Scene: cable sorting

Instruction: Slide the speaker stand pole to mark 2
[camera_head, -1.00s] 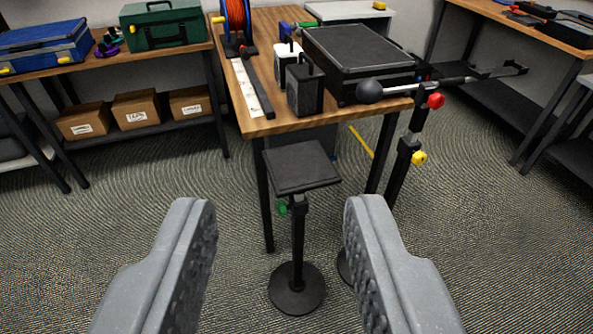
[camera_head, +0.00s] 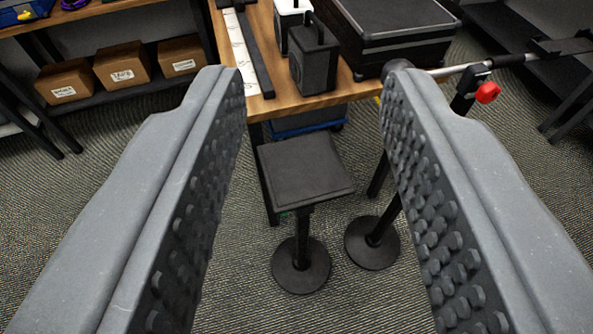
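The speaker stand has a square black top plate (camera_head: 305,170), a thin black pole (camera_head: 303,236) and a round black base (camera_head: 300,268) on the carpet. It stands upright in front of the wooden table. A green knob on the pole shows only as a sliver below the plate. No numbered marks are readable on the pole. My gripper (camera_head: 315,72) is open and empty. Its two grey studded fingers frame the stand left and right in the picture, with nothing between them touching it.
A second stand's round base (camera_head: 372,243) is close at right; its boom and red knob (camera_head: 487,93) reach right, partly behind my right finger. The wooden table (camera_head: 283,103) holds a black speaker box (camera_head: 313,58) and a large black case (camera_head: 395,30). Cardboard boxes (camera_head: 122,63) sit on a shelf at left.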

